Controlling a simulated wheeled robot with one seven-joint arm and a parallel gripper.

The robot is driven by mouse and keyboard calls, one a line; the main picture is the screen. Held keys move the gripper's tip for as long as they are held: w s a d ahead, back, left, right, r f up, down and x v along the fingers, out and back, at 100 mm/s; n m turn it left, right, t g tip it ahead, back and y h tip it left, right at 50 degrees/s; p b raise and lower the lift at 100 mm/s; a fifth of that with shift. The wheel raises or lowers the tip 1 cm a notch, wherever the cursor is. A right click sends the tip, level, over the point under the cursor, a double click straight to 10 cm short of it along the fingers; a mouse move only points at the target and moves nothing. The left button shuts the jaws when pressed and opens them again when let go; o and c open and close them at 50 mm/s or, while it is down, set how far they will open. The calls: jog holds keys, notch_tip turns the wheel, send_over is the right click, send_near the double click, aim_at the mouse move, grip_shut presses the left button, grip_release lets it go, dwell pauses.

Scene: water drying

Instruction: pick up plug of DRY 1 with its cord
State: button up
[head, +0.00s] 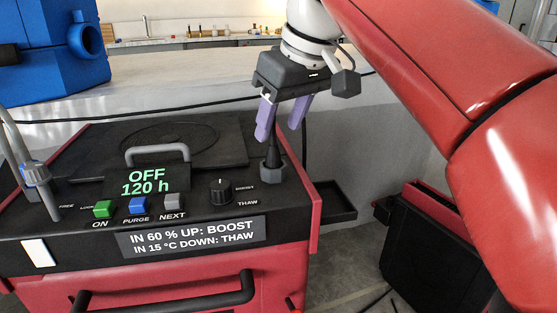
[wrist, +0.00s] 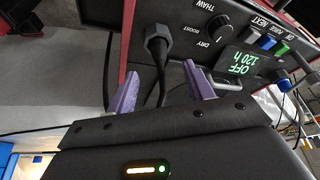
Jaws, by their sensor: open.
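The black plug (head: 272,172) stands upright at the right end of the red machine's dark top panel, its narrow end pointing up. In the wrist view the plug (wrist: 157,42) sits beside the dial, and its cord (wrist: 162,92) runs from it back between my fingers. My gripper (head: 281,132) has two purple fingers and points down just above the plug. It is open; in the wrist view its fingertips (wrist: 160,70) lie on either side of the cord, apart from it. The rest of the cord is partly hidden behind my gripper.
The machine's panel has a display (head: 150,183) reading OFF 120 h, coloured buttons (head: 138,206) and a dial (head: 221,191). A metal handle (head: 158,150) rises behind the display. A blue machine (head: 45,50) stands at upper left. A black case (head: 435,250) is at right.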

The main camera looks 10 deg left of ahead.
aim_at(276, 133)
jog(key=b+x, duration=0.1)
jog(key=x, duration=0.4)
jog(key=shift+a, duration=0.1)
jog(key=c, duration=1.1)
jog(key=shift+r, duration=0.1)
